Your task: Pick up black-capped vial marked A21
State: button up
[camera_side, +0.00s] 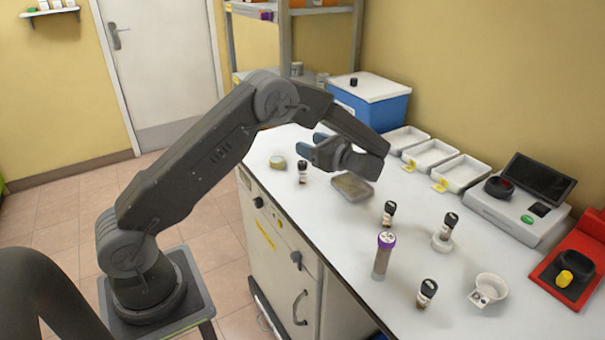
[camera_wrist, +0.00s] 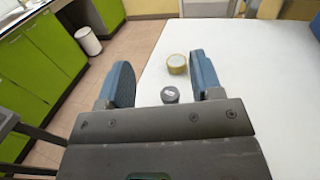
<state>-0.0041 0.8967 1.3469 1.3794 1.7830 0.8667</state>
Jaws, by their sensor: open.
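Several black-capped vials stand on the white counter: one near the left edge (camera_side: 302,176), one in the middle (camera_side: 387,219), one in a small white holder (camera_side: 445,231) and one near the front (camera_side: 424,299). Their markings are too small to read, so I cannot tell which is A21. My gripper (camera_side: 311,144) is open and empty, with blue fingers, above the left-edge vial. In the wrist view a dark round cap with a pale label (camera_wrist: 170,95) shows between the open fingers (camera_wrist: 163,80), apparently that vial seen from above. The fingers do not visibly touch it.
A round yellowish tin (camera_side: 278,162) stands close to the left-edge vial. A shallow dish (camera_side: 352,187) lies right of it. A tall purple-capped tube (camera_side: 383,256) stands between the other vials. White trays (camera_side: 430,156), a blue box (camera_side: 370,104) and a scale (camera_side: 514,214) line the back.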

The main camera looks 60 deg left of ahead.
aim_at(299, 162)
notch_tip(299, 162, down, 7)
jog(key=shift+f, duration=0.1)
jog(key=x, duration=0.5)
jog(key=shift+w, duration=0.1)
jog(key=c, duration=1)
